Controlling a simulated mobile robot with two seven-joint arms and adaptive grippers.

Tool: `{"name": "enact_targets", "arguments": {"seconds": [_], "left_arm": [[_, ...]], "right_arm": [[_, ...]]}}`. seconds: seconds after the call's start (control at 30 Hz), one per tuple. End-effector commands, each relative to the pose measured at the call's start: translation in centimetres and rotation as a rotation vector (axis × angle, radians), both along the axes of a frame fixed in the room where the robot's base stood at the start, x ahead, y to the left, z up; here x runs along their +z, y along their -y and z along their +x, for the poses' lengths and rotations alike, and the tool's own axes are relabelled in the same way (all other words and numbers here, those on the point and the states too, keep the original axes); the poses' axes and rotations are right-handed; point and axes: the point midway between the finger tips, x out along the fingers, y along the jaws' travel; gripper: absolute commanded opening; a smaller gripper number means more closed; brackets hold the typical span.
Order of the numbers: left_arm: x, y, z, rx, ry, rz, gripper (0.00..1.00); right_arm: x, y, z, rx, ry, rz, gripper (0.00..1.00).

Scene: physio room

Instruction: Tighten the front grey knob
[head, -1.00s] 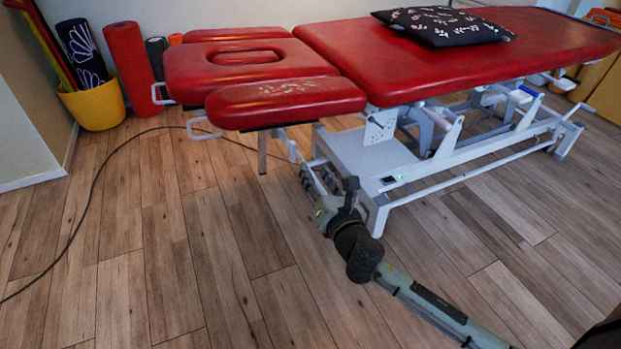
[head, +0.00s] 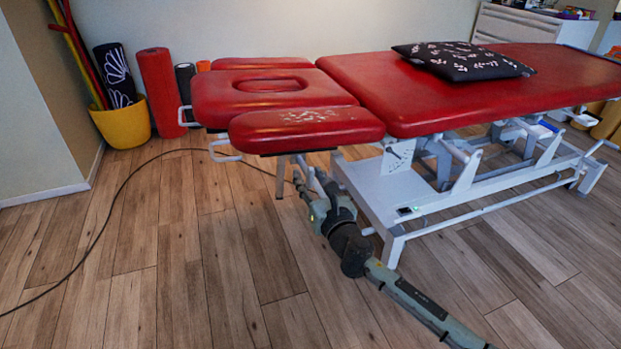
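The red treatment table (head: 440,95) stands on a white frame, with a separate front pad (head: 306,129) at its near left end. My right gripper (head: 303,180) is beneath the right part of this pad, close to the pad's metal support and the frame. It points away from me. Its fingers are small and partly merge with the frame behind, so I cannot tell whether they are open or touch anything. I cannot make out the grey knob; it may be hidden by the pad or my gripper. My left gripper is out of view.
A white loop handle (head: 224,150) sticks out left of the front pad. A black cable (head: 108,218) runs over the wooden floor. A yellow bucket (head: 124,126) and a red roll (head: 160,90) stand by the wall.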

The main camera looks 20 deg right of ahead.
Motion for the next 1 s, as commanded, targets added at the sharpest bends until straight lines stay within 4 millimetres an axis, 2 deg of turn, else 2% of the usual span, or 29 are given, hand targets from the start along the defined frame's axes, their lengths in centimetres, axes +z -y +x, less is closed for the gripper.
{"name": "enact_targets", "arguments": {"seconds": [0.1, 0.4, 0.77, 1.0], "left_arm": [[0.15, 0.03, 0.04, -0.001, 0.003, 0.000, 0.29], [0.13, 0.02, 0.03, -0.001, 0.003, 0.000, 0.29], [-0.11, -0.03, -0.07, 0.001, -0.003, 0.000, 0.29], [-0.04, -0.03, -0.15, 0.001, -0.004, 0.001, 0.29]], "right_arm": [[-0.01, 0.00, -0.02, 0.000, 0.000, 0.001, 0.35], [-0.01, 0.01, -0.04, -0.001, 0.000, 0.001, 0.00], [-0.03, 0.00, -0.05, -0.001, -0.001, 0.024, 0.00], [-0.06, 0.03, -0.05, -0.002, -0.005, 0.142, 0.00]]}}
